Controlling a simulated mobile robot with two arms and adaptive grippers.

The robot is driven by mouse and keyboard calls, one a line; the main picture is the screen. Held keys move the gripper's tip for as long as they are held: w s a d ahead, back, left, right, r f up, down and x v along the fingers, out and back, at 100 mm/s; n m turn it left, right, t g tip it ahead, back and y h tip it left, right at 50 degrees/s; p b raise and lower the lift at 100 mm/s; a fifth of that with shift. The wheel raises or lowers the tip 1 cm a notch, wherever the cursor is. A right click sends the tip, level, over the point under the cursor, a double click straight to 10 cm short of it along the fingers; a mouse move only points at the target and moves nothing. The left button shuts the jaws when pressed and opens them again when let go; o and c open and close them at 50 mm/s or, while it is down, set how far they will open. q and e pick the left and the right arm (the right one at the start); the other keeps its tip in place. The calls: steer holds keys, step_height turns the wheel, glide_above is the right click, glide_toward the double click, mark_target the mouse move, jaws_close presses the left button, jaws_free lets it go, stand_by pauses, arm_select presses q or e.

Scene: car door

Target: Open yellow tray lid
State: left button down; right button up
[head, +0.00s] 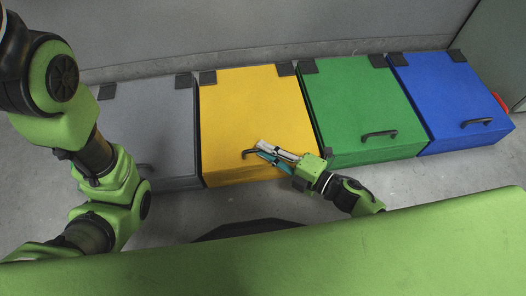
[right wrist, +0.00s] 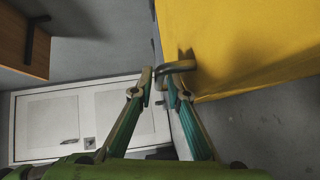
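The yellow tray (head: 258,105) stands in a row of coloured trays, with its lid (head: 250,95) down and flat. Its dark handle (head: 247,154) is near the front edge of the lid. My right gripper (head: 261,148) reaches in from the right and is at the handle. In the right wrist view its two fingertips (right wrist: 159,77) are apart, and the handle (right wrist: 182,67) lies right at them. Whether the fingers touch the handle cannot be told. My left arm shows at the left of the head view, but its gripper is out of view.
A grey tray (head: 155,125) is left of the yellow one; a green tray (head: 355,105) and a blue tray (head: 450,95) are to the right. A grey wall (head: 260,30) runs close behind them. Concrete floor (head: 420,180) lies in front.

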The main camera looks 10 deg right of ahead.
steer(key=shift+w+a+f, duration=0.1)
steer(key=shift+w+a, duration=0.35)
jaws_close()
